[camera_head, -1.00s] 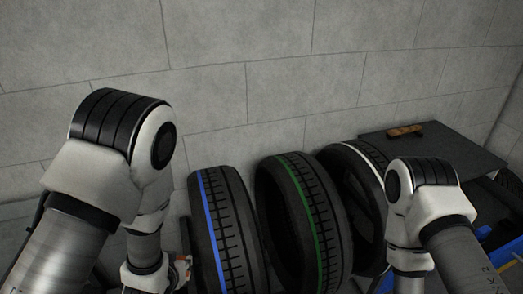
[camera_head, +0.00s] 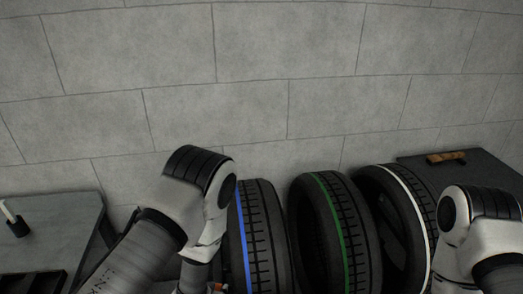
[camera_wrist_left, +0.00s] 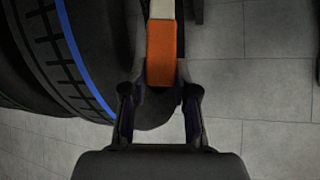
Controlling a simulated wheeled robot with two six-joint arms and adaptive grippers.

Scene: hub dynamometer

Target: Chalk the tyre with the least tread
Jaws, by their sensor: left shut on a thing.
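Three black tyres stand upright in a row: a blue-striped tyre (camera_head: 262,240), a green-striped tyre (camera_head: 352,240) and a white-striped tyre (camera_head: 425,205). All show grooves; I cannot tell which tread is shallowest. My left gripper (camera_wrist_left: 160,86) is shut on an orange-bodied stick (camera_wrist_left: 161,52) with a pale upper part, seemingly the chalk; its far end runs out of the wrist view. The blue-striped tyre is beside it there (camera_wrist_left: 72,65); contact is not clear. In the head view the left gripper is low, left of that tyre, mostly cut off. My right gripper is out of view.
A grey table (camera_head: 60,215) at left carries a black holder (camera_head: 18,228) with a pale stick. A dark bench (camera_head: 490,165) at right carries a brown object (camera_head: 446,157). A block wall (camera_head: 250,90) stands behind the tyres. My right arm partly covers the white-striped tyre.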

